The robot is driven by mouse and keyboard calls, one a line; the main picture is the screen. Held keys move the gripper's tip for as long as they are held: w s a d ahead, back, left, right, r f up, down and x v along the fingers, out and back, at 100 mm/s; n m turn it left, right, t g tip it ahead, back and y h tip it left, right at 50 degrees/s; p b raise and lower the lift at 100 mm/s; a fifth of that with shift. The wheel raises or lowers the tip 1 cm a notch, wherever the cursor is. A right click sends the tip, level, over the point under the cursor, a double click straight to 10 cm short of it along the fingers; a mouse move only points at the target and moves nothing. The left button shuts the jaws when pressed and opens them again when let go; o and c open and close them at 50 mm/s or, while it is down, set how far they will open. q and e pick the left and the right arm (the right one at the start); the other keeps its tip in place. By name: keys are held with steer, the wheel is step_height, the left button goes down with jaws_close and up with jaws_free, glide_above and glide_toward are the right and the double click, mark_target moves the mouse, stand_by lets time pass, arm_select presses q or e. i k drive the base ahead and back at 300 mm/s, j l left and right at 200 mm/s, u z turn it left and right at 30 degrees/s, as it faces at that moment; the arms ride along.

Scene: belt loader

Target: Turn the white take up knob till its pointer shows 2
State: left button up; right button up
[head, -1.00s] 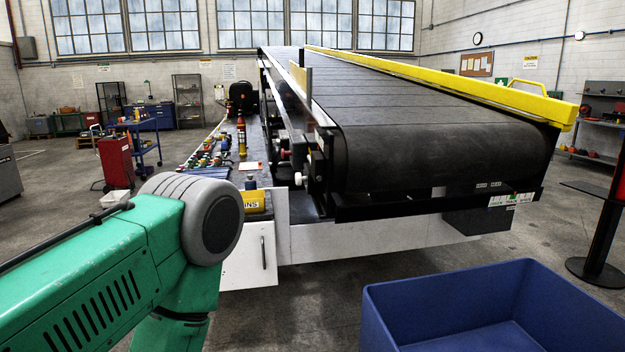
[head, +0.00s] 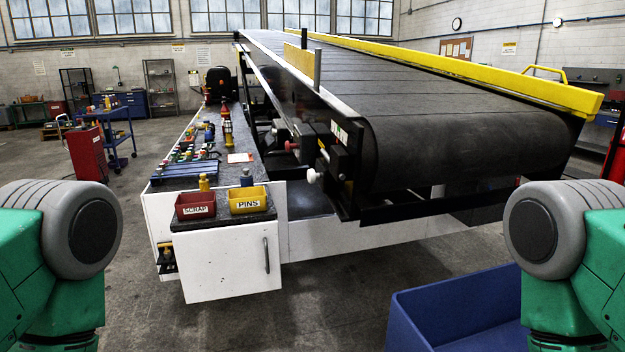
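A small white knob (head: 312,177) sticks out at the near left end of the belt loader, below the belt's side frame. It is probably the take up knob; its pointer and any numbers are too small to read. A red knob (head: 291,145) sits a little farther back on the same side. The black belt (head: 430,125) rounds its end roller to the right of the white knob. My green arms show at the left and right edges, well apart from the knob. Neither gripper is in view.
A white cabinet (head: 225,262) with a red SCRAP bin (head: 195,206) and a yellow PINS bin (head: 248,200) stands left of the knob. A blue bin (head: 450,310) stands on the floor at the front right. Open floor (head: 330,300) lies between cabinet and bin.

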mark_target(311, 174)
steer(key=i+j, duration=0.45)
steer(key=j, duration=0.15)
steer(key=i+j, duration=0.95)
steer(key=j, duration=0.25)
steer(key=i+j, duration=0.95)
steer(key=j, duration=0.25)
